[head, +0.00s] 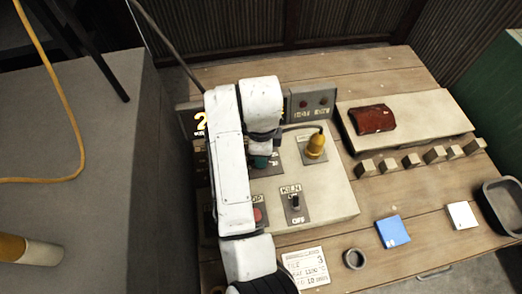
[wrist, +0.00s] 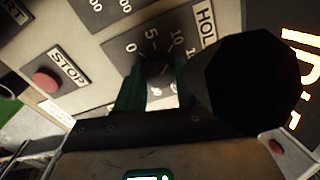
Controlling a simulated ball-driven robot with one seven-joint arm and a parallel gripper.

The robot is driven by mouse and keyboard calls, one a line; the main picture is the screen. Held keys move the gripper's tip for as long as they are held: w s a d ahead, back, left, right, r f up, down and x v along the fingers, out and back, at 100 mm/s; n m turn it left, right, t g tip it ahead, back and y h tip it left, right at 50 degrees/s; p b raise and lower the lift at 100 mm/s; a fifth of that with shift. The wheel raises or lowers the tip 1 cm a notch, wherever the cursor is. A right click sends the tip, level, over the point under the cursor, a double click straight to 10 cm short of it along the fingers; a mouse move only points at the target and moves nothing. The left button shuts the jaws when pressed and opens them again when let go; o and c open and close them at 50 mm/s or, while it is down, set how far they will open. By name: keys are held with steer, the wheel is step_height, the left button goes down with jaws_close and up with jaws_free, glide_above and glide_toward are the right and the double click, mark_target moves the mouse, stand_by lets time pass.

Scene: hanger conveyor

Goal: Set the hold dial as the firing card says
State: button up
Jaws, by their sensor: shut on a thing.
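The hold dial's plate (wrist: 150,48) shows in the wrist view, with a partly cut-off HOLD label and scale numbers including 0, 5 and 10. My gripper (wrist: 150,85) is shut on the hold dial's knob, its green fingers over the plate. The fingers and a dark round shape hide most of the knob, so its pointer setting cannot be read. In the head view my gripper (head: 262,162) reaches down to the panel (head: 335,195), partly behind my white arm. The firing card (head: 306,268) lies in front of the panel; its small print seems to include 3, 1100 °C and 10.
A red STOP button (wrist: 45,80) sits close to the dial. A KILN switch (head: 295,203) and a yellow plug (head: 316,146) stand on the panel. A blue tile (head: 392,231), a ring (head: 354,258) and several small blocks lie to the right.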

steer(key=o, duration=1)
steer(key=shift+o, duration=0.2)
step_height(320, 180, up, 11)
steer(key=p, duration=0.1)
steer(key=shift+f, duration=0.1)
stand_by(0.4)
